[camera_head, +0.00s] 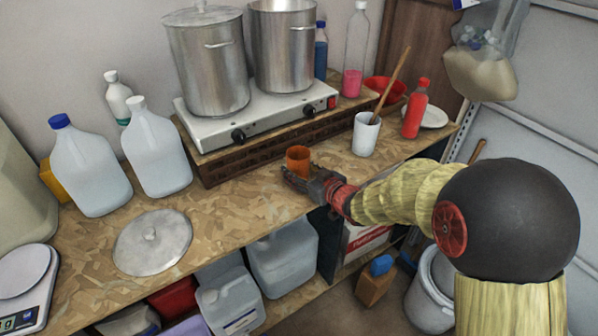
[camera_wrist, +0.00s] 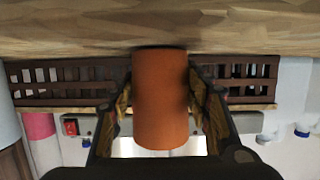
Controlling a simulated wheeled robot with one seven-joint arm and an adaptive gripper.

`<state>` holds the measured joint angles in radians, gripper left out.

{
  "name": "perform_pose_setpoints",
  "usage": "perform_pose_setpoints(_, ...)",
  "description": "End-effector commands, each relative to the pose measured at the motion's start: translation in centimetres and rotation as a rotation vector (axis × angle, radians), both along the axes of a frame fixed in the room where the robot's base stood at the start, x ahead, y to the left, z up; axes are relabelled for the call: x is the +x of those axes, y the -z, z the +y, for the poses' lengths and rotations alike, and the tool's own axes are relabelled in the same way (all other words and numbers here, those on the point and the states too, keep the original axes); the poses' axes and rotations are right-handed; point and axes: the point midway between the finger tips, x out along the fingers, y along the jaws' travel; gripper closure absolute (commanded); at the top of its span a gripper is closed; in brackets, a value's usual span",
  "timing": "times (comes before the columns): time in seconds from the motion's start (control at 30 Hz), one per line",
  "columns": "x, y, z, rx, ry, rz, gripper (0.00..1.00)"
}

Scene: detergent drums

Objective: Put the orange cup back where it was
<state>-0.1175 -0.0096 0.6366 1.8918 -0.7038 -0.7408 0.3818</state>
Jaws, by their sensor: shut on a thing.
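Two steel pots (camera_head: 208,62) stand on the hot plate (camera_head: 255,118) behind. A white cup (camera_head: 366,135) with a wooden stick and a red bottle (camera_head: 416,108) stand to the right. White jugs (camera_head: 155,150) and a round lid (camera_head: 152,242) are left. Worktop around the orange cup is clear.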

Motion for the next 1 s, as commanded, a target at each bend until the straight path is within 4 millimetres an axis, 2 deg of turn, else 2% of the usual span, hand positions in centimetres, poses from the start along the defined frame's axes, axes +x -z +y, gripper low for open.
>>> perform_pose_setpoints(0.13,0.0,0.4,0.0,-0.001,0.000,0.001,0.79)
perform_pose_setpoints(0.17,0.0,0.4,0.0,-0.001,0.000,0.001,0.51)
perform_pose_setpoints(0.47,0.0,0.3,0.0,-0.001,0.000,0.001,0.34)
perform_pose_setpoints(0.83,0.0,-0.1,0.0,0.000,0.000,0.000,0.34)
perform_pose_setpoints(1.0,-1.8,-0.9,-1.2,0.000,0.001,0.000,0.34)
